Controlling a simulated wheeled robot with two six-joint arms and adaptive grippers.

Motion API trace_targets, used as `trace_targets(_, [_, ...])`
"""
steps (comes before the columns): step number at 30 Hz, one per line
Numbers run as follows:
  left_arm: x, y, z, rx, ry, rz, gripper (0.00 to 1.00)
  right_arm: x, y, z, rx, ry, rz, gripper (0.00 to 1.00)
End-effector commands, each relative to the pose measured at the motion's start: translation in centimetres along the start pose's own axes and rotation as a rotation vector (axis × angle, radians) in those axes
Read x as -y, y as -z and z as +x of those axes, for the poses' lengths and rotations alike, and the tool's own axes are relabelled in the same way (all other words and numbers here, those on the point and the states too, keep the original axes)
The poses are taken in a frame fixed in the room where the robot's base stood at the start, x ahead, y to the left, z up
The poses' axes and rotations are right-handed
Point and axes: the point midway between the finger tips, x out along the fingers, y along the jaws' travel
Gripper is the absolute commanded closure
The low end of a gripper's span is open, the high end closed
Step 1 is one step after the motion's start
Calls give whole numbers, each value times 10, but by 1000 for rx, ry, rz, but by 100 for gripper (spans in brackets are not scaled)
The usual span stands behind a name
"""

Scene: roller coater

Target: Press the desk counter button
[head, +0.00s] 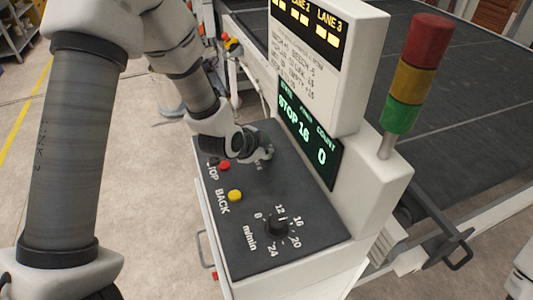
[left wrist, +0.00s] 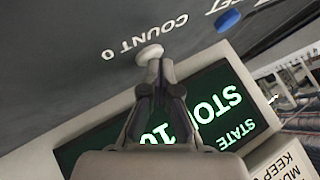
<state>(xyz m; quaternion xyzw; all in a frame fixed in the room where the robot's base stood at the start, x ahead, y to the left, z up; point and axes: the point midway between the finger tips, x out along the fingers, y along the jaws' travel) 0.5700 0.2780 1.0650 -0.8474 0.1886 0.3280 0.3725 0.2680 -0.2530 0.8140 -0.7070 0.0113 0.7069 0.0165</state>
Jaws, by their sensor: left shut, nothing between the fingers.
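The dark control desk (head: 225,240) stands in the middle of the head view. A white button (left wrist: 150,53) beside the upside-down words "COUNT 0" shows in the left wrist view. My left gripper (head: 268,152) is over the far part of the desk in the head view. In the left wrist view its fingertips (left wrist: 154,66) are shut with nothing between them, right at the white button and covering part of it. I cannot tell whether they touch it. The white button is hidden in the head view.
A red button (head: 224,165), a yellow BACK button (head: 235,196) and a black speed dial (head: 277,226) sit on the desk. A blue button (left wrist: 228,20) is near the white one. The lane sign (head: 335,60) and a signal tower (head: 413,75) rise behind.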

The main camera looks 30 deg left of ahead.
Motion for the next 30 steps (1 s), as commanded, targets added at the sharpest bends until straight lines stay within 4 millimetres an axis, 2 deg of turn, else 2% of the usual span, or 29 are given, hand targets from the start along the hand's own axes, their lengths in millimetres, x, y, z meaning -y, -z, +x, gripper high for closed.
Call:
trace_targets(5, [0, 0, 0, 1, -1, 0, 100, 0, 0, -1, 0, 0, 0, 60])
trace_targets(15, [9, 9, -12, 0, 0, 0, 100, 0, 0, -17, 0, 0, 0, 60])
trace_targets(24, [9, 9, -12, 0, 0, 0, 100, 0, 0, -16, 0, 0, 0, 60])
trace_targets(30, [18, 18, -24, 0, 0, 0, 100, 0, 0, -32, 0, 0, 0, 60])
